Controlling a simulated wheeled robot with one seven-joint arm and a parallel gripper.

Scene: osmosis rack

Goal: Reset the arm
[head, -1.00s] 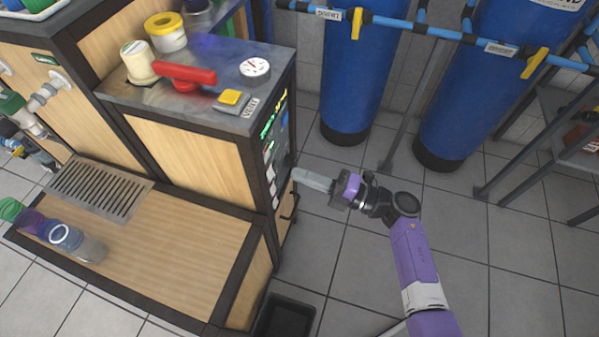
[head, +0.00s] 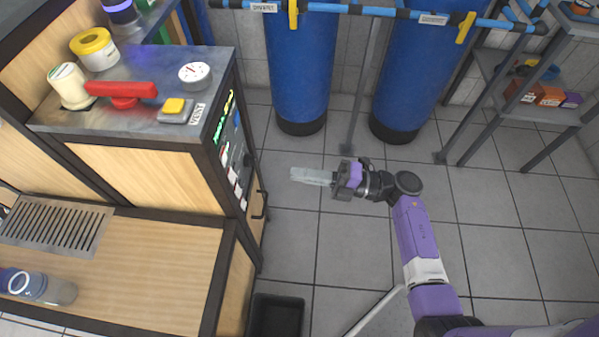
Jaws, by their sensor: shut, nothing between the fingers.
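My gripper (head: 312,177) is at the end of my purple and black arm, in the middle of the head view. Its pale grey fingers are together and point left, with nothing held between them. It hangs over the tiled floor, to the right of the wooden rack cabinet (head: 140,170) and apart from it. My arm is bent at the elbow and comes up from the lower right.
Blue tanks (head: 300,70) stand at the back, with blue pipes and yellow valve handles (head: 465,27) in front. A metal shelf (head: 530,105) is at the right. A black bin (head: 276,318) stands by the cabinet. The grey floor (head: 510,230) at right is clear.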

